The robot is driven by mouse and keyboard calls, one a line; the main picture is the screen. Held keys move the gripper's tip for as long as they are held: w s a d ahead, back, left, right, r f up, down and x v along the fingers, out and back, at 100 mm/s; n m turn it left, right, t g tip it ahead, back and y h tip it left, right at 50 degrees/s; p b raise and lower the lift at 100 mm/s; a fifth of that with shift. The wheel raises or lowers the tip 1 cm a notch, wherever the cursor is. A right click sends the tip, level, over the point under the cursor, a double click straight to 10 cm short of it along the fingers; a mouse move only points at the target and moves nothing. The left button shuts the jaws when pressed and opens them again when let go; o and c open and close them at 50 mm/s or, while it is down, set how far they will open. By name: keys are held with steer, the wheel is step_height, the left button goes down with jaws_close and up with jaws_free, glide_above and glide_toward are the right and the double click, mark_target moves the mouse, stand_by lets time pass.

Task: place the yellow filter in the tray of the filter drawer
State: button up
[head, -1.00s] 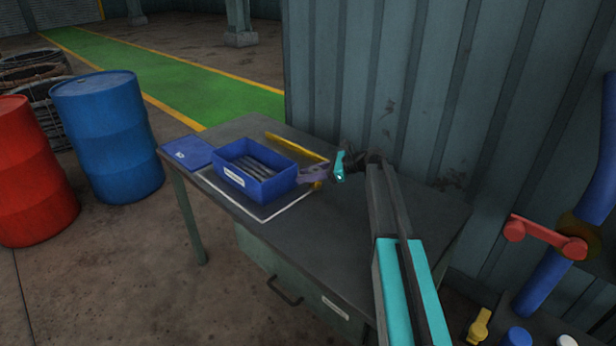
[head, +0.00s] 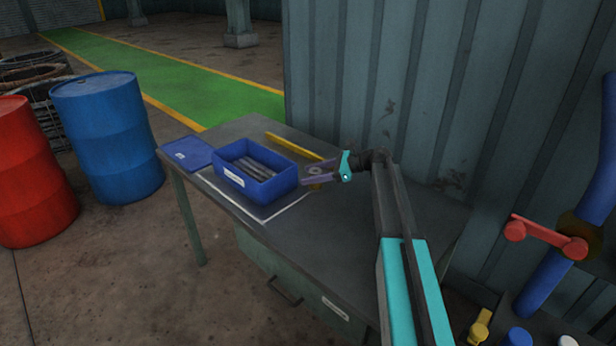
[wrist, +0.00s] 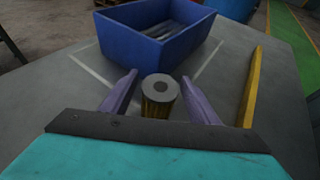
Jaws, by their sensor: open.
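The yellow filter (wrist: 160,98), a short upright cylinder with a grey top and a dark hole in it, stands on the bench top in the wrist view. My gripper (wrist: 160,76) is open, with one purple finger on each side of the filter. I cannot tell whether either finger touches it. In the head view my gripper (head: 304,178) is just right of the blue box and mostly hides the filter. A drawer with a handle (head: 285,293) and a white label is in the bench front and looks shut. Its tray is not visible.
The open blue box (head: 258,184) holds several grey rods, with a blue lid (head: 187,153) to its left. A yellow bar (head: 295,147) lies behind the box. The bench top (head: 330,240) is clear at the front. A corrugated wall (head: 400,80) rises behind.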

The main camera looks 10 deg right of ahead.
steer(key=v, duration=1)
steer(key=shift+d+b, duration=0.1)
steer(key=shift+b, duration=0.3)
steer(key=shift+s+r, duration=0.1)
